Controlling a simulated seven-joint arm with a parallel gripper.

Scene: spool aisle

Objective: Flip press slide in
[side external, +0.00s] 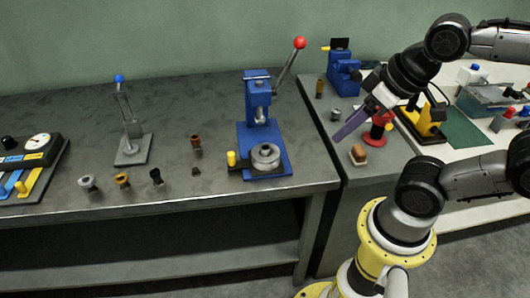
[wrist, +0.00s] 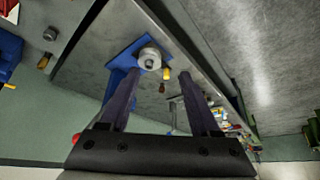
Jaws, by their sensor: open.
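The blue press (side external: 258,96) stands on the middle bench. Its lever with a red ball (side external: 300,43) is tilted up to the right. At its base are a round metal seat (side external: 265,157) and a yellow knob (side external: 231,158) on the left. Whether the slide is in or out I cannot tell. My gripper (side external: 341,136) is open and empty, in the air to the right of the press, apart from it. In the wrist view, the round seat (wrist: 149,58) and yellow knob (wrist: 166,74) show between and beyond the open fingers (wrist: 158,82).
A second blue device (side external: 344,74) stands on the right bench, with a red stand (side external: 377,130) and a brown piece (side external: 358,154) nearby. A blue-knobbed lever stand (side external: 131,130) and several small spools (side external: 122,180) sit left of the press. A gap separates the benches.

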